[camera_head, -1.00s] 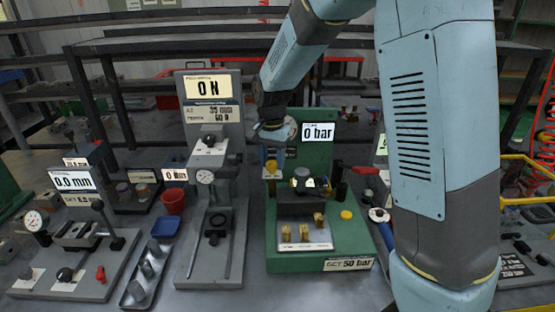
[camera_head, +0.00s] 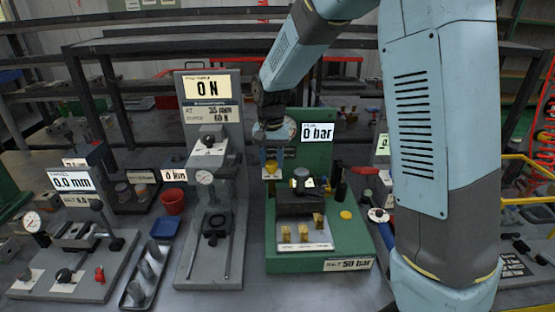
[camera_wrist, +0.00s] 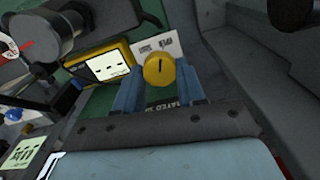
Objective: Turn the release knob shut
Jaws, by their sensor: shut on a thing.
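The release knob is a round yellow knob (camera_wrist: 159,71) with a dark line on its face, beside a white label reading OPEN and SHUT. In the wrist view my gripper (camera_wrist: 158,88) has its two blue fingers on either side of the knob, shut on it. The line on the knob runs roughly up and down in that view. In the head view my gripper (camera_head: 271,160) points down at the yellow knob (camera_head: 271,170) on the green test stand (camera_head: 318,160). The stand's display (camera_head: 317,132) reads 0 bar.
A round gauge (camera_head: 291,129) sits partly behind my wrist. A dark clamp block (camera_head: 300,205), brass pieces (camera_head: 302,233) and a yellow button (camera_head: 346,215) are on the green base. A grey press stand (camera_head: 212,130) stands close on the left. A red-handled lever (camera_head: 365,171) is to the right.

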